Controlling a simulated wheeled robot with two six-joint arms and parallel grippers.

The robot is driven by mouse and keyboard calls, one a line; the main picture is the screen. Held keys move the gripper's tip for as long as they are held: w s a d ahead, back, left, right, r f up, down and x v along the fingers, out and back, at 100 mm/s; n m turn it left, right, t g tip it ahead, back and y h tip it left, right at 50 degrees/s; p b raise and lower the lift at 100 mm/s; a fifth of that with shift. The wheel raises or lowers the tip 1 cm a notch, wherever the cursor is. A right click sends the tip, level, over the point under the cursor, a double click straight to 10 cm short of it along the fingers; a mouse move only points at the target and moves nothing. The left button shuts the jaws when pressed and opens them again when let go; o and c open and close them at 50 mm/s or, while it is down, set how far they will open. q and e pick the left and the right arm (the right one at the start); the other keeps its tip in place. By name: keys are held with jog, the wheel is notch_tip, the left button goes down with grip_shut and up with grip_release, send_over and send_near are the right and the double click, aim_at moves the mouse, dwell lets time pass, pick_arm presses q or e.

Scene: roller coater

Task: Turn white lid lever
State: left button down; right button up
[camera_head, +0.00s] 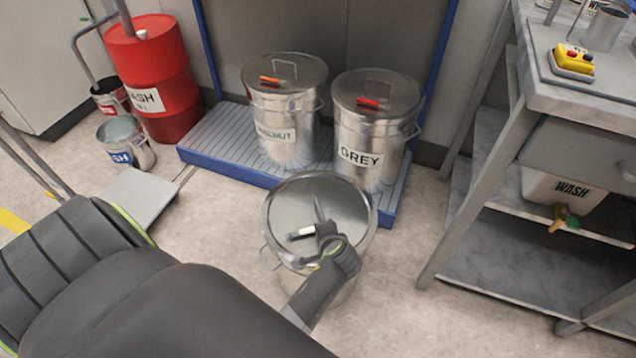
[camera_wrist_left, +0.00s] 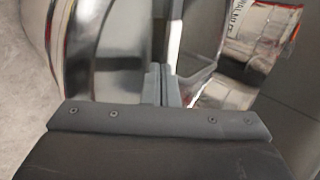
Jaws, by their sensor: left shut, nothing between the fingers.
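A metal drum (camera_head: 285,205) with a shiny lid stands on the floor in front of the blue platform. A small white lever (camera_head: 303,233) with a dark tip lies on the near part of its lid. My left gripper (camera_head: 324,230) is over the lid, right beside the lever's right end; I cannot tell whether they touch. In the left wrist view the fingers (camera_wrist_left: 162,85) are together with nothing between them. A pale bar (camera_wrist_left: 174,35), possibly the lever, shows just beyond them. My arm hides the drum's lower front. My right gripper is not in view.
A red barrel (camera_head: 150,75) and buckets stand at left. A steel table (camera_head: 590,100) is at right. Floor around the front drum is mostly clear.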

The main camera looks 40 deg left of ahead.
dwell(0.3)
